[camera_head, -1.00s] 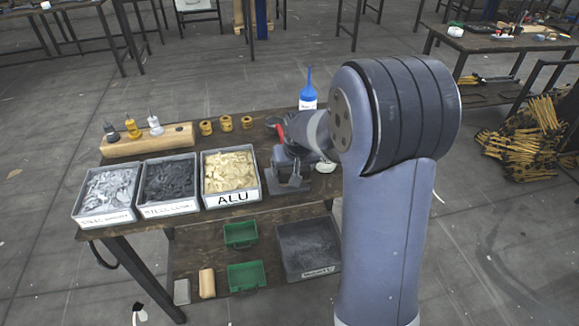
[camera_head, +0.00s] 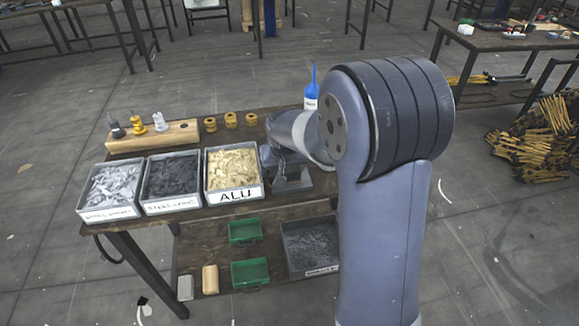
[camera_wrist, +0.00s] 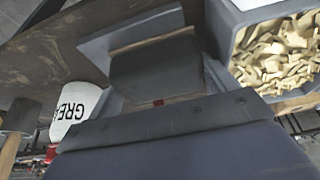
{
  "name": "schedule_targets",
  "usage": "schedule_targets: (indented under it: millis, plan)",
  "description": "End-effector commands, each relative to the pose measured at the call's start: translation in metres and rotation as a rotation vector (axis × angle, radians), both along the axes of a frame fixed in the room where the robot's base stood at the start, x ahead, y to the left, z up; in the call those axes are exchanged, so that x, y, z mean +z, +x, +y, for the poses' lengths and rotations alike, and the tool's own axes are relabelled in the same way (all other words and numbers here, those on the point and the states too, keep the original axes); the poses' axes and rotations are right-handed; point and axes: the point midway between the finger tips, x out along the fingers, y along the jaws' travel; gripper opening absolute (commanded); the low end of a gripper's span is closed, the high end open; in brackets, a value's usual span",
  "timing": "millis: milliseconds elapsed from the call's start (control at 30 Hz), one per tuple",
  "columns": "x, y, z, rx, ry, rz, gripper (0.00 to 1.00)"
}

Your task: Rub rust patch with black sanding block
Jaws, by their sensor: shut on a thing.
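In the wrist view a black block with tan edges (camera_wrist: 155,70), which looks like the sanding block, sits just beyond my gripper (camera_wrist: 158,104). My gripper is shut on it; the fingertips are mostly hidden. The block is over or against a grey metal piece (camera_wrist: 103,47) on the bench; I cannot tell whether they touch. In the head view a grey metal rivet press base (camera_head: 292,182) shows beside the ALU bin, and my arm hides the block and most of the press. No rust patch can be made out; it may be under the block.
The ALU bin (camera_head: 236,193) of pale pieces stands close left of the press. Two more bins and a wooden rack (camera_head: 150,139) lie further left. A blue-tipped bottle (camera_head: 311,92) stands behind my arm. In the wrist view a white GRE-labelled container (camera_wrist: 76,112) is near the left.

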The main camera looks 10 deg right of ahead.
Motion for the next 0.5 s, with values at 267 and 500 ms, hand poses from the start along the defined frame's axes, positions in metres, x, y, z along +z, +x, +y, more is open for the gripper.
schedule_targets:
  millis: [267, 500]
  plan:
    - [0.005, 0.003, 0.019, 0.009, 0.027, -0.015, 0.62]
    - [0.004, 0.004, -0.001, 0.008, 0.028, -0.019, 0.62]
